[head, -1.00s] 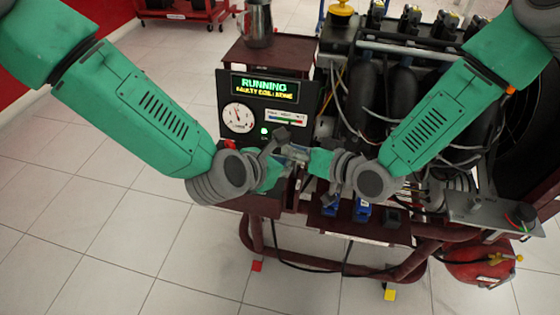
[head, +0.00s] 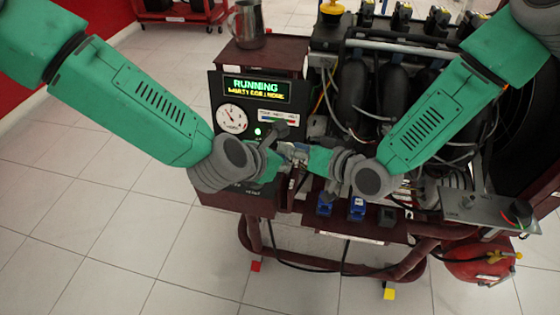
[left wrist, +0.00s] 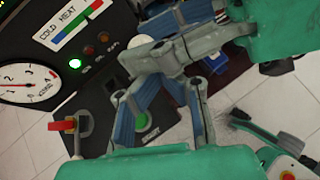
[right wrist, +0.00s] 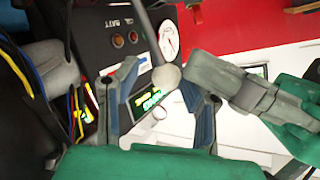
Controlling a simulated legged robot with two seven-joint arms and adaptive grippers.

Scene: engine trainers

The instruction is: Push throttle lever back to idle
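A lever with a round grey knob (right wrist: 166,76) shows in the right wrist view, its rod coming down from the top; it appears to be the throttle lever. My right gripper (right wrist: 163,100) is open, with the knob in view between its fingers; contact cannot be told. My left gripper (left wrist: 163,85) is open, its fingers close to the right gripper, which crosses the top of the left wrist view. In the head view my left gripper (head: 272,152) and right gripper (head: 303,156) meet in front of the engine stand and hide the lever.
The control panel (head: 213,150) reads RUNNING, with a gauge (head: 232,118) and a lit green lamp (head: 258,132). A red-handled switch (left wrist: 68,125) and green button (left wrist: 145,122) sit near my left gripper. Blue connectors (head: 357,207) and a small lever panel (head: 485,208) lie to the right.

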